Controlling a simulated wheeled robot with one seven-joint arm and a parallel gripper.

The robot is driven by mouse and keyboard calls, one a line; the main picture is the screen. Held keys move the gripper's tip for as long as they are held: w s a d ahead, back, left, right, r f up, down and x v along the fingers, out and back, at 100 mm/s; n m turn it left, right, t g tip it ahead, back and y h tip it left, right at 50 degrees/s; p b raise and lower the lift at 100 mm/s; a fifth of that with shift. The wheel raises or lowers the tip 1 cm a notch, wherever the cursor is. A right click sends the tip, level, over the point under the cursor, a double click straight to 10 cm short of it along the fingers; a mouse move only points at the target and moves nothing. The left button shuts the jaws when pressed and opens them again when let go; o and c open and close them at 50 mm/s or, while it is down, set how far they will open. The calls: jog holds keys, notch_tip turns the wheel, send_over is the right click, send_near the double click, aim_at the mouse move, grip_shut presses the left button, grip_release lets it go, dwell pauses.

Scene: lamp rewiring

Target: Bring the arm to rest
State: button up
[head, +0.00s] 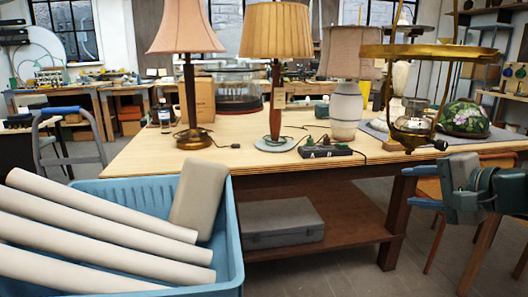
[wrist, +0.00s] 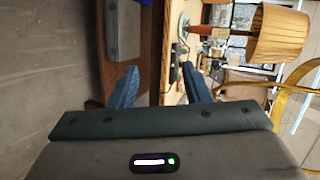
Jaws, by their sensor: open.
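My gripper shows in the wrist view (wrist: 160,82) with its two blue fingers spread wide apart and nothing between them. Between and beyond the fingers lie the front edge of the wooden workbench (wrist: 172,40) and the floor. The gripper appears clear of the bench and the lamps.
The workbench (head: 240,158) holds a pink-shaded lamp (head: 186,30), a pleated yellow-shaded lamp (head: 276,32), a power strip (head: 325,151) and a brass-ringed lamp (head: 428,52). A blue crate (head: 150,190) with pale tubes stands front left. A grey case (head: 283,225) lies on the lower shelf.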

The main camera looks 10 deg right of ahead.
jog(key=s+a+f+n+g+p, duration=0.1)
jog(key=a+n+g+p, duration=0.15)
jog(key=a, duration=0.35)
jog(key=s+a+f+n+g+p, duration=0.1)
jog(key=a+f+n+g+p, duration=0.1)
jog(key=a+g+p, duration=0.3)
jog(key=s+a+f+n+g+h+p, duration=0.1)
jog(key=s+a+n+h+p, duration=0.3)
jog(key=s+a+n+p, duration=0.4)
jog(key=shift+s+f+n+g+h+p, duration=0.25)
jog(key=shift+f+n+g+p, duration=0.2)
jog(key=shift+g+p, duration=0.25)
jog(key=shift+w, duration=0.1)
jog(key=shift+c, duration=0.7)
jog(key=shift+a, duration=0.15)
